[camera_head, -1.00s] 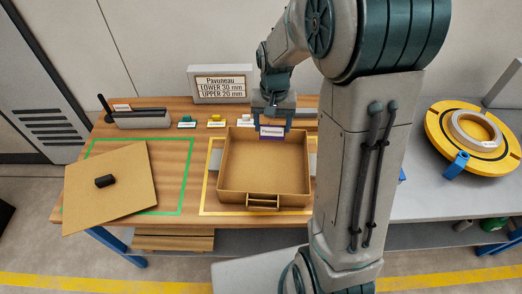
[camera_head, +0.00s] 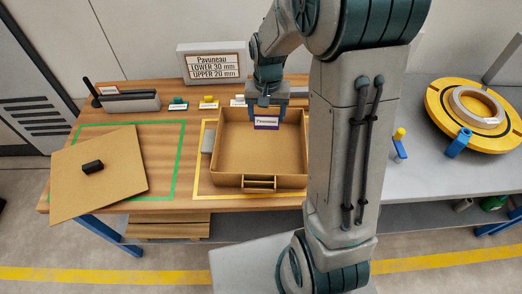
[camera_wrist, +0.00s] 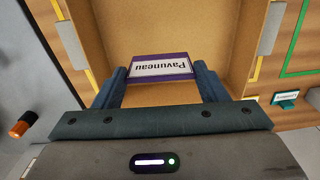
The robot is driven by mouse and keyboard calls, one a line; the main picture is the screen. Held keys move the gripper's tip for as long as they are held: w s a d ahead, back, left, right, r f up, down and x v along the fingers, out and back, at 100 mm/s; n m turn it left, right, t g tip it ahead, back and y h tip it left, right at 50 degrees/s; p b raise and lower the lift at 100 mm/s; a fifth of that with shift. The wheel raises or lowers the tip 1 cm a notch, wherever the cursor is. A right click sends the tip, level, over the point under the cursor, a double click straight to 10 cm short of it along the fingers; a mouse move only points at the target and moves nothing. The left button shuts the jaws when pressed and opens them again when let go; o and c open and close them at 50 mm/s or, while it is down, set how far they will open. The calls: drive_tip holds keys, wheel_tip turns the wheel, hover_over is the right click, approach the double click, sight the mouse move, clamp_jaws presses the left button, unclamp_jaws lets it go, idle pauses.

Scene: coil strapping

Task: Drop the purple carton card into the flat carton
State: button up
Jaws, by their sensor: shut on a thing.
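The carton is an open, shallow brown box inside a yellow outline on the wooden bench. Its visible floor is empty. I cannot tell the exact height of the card above the floor.
A brown lid board (camera_head: 118,178) with a black block (camera_head: 92,167) lies left, partly over a green outline. A sign (camera_head: 212,63) and small labelled holders (camera_head: 208,103) stand behind the carton. A yellow turntable (camera_head: 440,105) with a coil is on the grey bench at right.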

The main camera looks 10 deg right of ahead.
drive_tip(key=o, duration=1)
wheel_tip(320, 180, up, 14)
drive_tip(key=shift+f, duration=0.1)
drive_tip(key=s+f+n+t, duration=0.1)
drive_tip(key=s, duration=0.5)
drive_tip(key=s+n+t, duration=0.1)
drive_tip(key=s, duration=0.4)
drive_tip(key=s+f+n+t, duration=0.1)
drive_tip(key=s, duration=0.5)
drive_tip(key=shift+s+f, duration=0.3)
drive_tip(key=shift+s, duration=0.05)
